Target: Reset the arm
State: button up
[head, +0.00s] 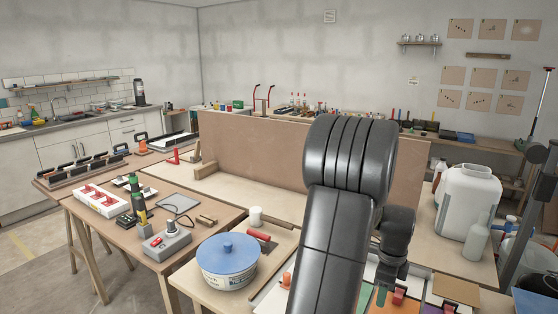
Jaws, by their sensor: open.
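My arm rises from the bottom centre of the head view, bends at a thick dark elbow, and comes down on the right. My gripper (390,284) is low at the end of this dark arm, over the workbench near the bottom edge. It is small and partly hidden by my own arm. Its jaws are open, and I see nothing held up in them. A green piece (381,298) and a red piece (398,297) show just below it. I cannot tell whether it touches them.
A brown upright board (260,145) stands behind the bench. A large white canister (468,200) and a pale bottle (477,238) stand at right. A tool table (215,222) is at left.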

notch_tip(320, 180, down, 4)
jog(key=shift+r, duration=0.2)
jog(key=shift+s+r, duration=0.15)
jog(key=shift+r, duration=0.5)
